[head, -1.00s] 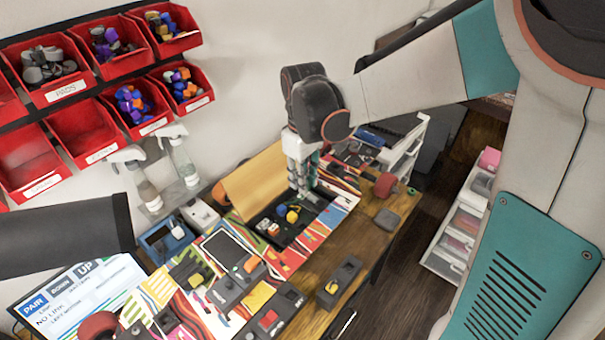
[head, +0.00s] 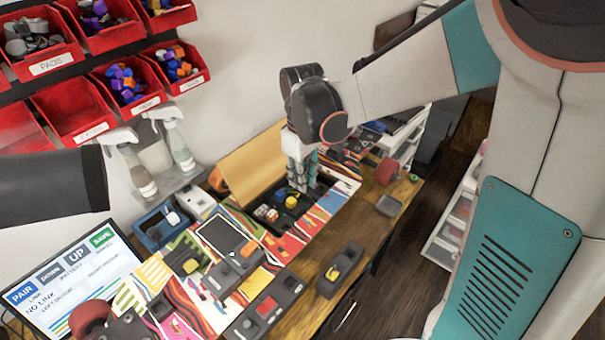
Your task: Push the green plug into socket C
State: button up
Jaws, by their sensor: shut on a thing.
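My gripper (head: 302,183) is at the open dark case (head: 306,212), its fingers pointing down inside it at the right end. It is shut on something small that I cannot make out. Several dark blocks stand on the bench, one with an orange part (head: 249,248), one with a red part (head: 267,306) and one with a yellow part (head: 333,273). I cannot tell which is socket C.
A monitor (head: 70,275) reads "NO LINK" at lower left. Red bins (head: 75,108) hang on the wall, with spray bottles (head: 180,150) below. A blue box (head: 160,228) and a dark tablet (head: 220,236) lie left of the case. Bare wood (head: 365,235) is at the front right.

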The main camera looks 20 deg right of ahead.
jog(key=shift+f+b, duration=2.8)
jog(key=shift+f, duration=1.25)
jog(key=shift+f+b, duration=0.35)
jog(key=shift+f, duration=1.35)
dwell(0.6)
jog(key=o, duration=1)
jog(key=shift+o, duration=0.5)
jog(key=shift+o, duration=1)
jog(key=shift+r, duration=0.2)
